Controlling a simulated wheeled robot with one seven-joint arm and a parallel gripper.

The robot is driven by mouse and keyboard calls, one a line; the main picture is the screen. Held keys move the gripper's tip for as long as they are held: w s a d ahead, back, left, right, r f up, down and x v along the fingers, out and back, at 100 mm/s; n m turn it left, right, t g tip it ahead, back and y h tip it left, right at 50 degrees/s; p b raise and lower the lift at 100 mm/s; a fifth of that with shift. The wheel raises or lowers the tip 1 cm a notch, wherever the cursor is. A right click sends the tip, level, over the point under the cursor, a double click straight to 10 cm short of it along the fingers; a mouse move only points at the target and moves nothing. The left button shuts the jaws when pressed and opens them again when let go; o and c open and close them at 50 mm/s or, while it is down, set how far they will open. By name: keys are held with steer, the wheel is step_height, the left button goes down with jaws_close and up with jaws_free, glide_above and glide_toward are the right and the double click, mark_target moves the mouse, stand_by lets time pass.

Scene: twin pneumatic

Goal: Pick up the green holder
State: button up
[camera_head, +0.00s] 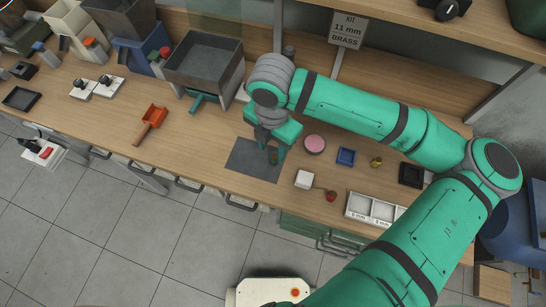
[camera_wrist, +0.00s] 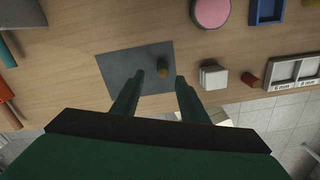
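A small dark green cylindrical holder (camera_wrist: 162,64) with a brownish end is on the grey mat (camera_wrist: 115,66) in the wrist view. My gripper (camera_wrist: 160,76) is open, with one finger on each side of the holder's near side and a visible gap to each. The fingers appear not to touch it. In the head view my gripper (camera_head: 273,153) is low over the right part of the grey mat (camera_head: 245,160), and its fingers largely hide the holder there.
A white block (camera_head: 304,180), a red-tipped piece (camera_head: 331,196), a pink disc (camera_head: 315,144) and a blue tray (camera_head: 346,157) lie to the right. A labelled compartment tray (camera_head: 372,209) is at the front edge. An orange scoop (camera_head: 151,121) lies left. The mat's left part is clear.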

mark_target(274, 157)
steer(key=shift+s+d+f, duration=0.1)
steer(key=shift+d+f, duration=0.05)
steer(key=shift+f, duration=0.45)
step_height(274, 157, down, 3)
steer(key=shift+s+f, duration=0.15)
steer(key=shift+f, duration=0.45)
jaws_close()
